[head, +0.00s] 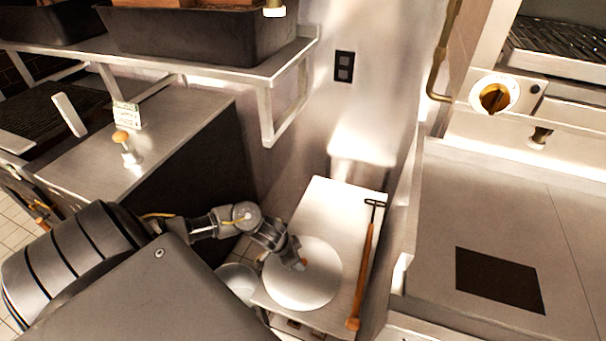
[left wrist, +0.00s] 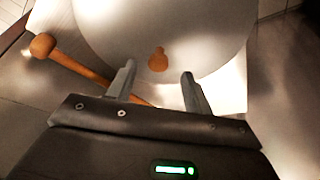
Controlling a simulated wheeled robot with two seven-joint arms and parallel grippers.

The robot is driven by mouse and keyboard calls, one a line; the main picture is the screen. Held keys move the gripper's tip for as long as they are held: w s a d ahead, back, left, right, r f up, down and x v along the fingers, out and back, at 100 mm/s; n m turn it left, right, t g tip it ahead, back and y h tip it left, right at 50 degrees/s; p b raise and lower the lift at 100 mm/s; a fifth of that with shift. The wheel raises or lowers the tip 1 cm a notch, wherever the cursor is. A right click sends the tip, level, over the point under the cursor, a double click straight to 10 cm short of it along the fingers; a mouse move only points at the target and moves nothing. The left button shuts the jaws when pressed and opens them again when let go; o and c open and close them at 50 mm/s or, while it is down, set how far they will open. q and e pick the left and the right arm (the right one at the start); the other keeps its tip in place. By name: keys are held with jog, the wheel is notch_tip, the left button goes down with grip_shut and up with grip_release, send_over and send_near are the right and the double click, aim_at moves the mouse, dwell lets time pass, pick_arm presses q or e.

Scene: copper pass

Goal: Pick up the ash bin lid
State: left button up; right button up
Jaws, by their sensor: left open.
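The ash bin lid (head: 303,284) is a round pale metal disc lying on the narrow steel counter (head: 333,194). Its small orange-brown knob shows in the left wrist view (left wrist: 157,60), near the lid's edge in that picture. My left gripper (head: 299,262) reaches over the lid near the knob. In the left wrist view its two fingers (left wrist: 158,82) are apart, with the knob a little beyond the tips and roughly between them. Nothing is between the fingers. My right gripper is not in view.
A long tool with a wooden handle (head: 363,270) lies on the counter, right of the lid. A pale round vessel (head: 238,281) stands low to the left. A steel wall rises behind, and a flat cooking surface (head: 440,220) is at the right.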

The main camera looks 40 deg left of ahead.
pick_arm(q)
jog(key=shift+w+x, duration=0.2)
jog(key=shift+x, duration=2.4)
jog(key=shift+d+r, duration=0.15)
grip_shut()
